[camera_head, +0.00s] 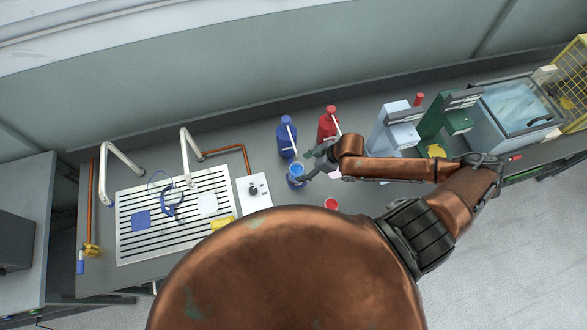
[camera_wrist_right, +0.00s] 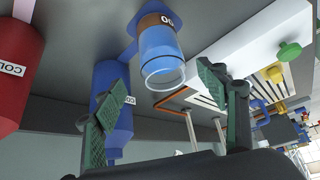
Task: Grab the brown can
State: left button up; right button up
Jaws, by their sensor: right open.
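A blue cylinder (camera_wrist_right: 158,45) with a clear rim, a brown band and a white label shows in the right wrist view. The band is at its upper end in that picture. No other brown can is clear to me. In the head view a small blue container (camera_head: 296,169) stands on the counter beside the fingers of my right gripper (camera_head: 304,166). In the right wrist view my right gripper (camera_wrist_right: 162,82) is open, with its green-padded fingers apart and the cylinder beyond and between them. I cannot tell whether they touch it. My left gripper is not in view.
A blue bottle (camera_head: 287,138) and a red bottle (camera_head: 327,121) stand behind the gripper. A small red round thing (camera_head: 331,204) is near the front edge. A slatted drain grate (camera_head: 135,244) and white control box (camera_head: 253,188) are left. Dispensers (camera_head: 392,131) stand right.

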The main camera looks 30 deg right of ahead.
aim_at(301, 169)
jog(key=shift+s+x, duration=0.25)
jog(key=shift+x, duration=0.9)
jog(key=p+x, duration=0.1)
jog(key=x, duration=0.1)
jog(key=shift+w+a+f, duration=0.15)
jog(key=shift+w+f, duration=0.05)
jog(key=shift+f, duration=0.05)
jog(key=shift+w+a+f, duration=0.2)
jog(key=shift+a+f, duration=0.05)
jog(key=shift+f, duration=0.3)
jog(key=c, duration=1.3)
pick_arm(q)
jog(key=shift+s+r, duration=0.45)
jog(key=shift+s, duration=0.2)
pick_arm(e)
jog(key=shift+c, duration=0.9)
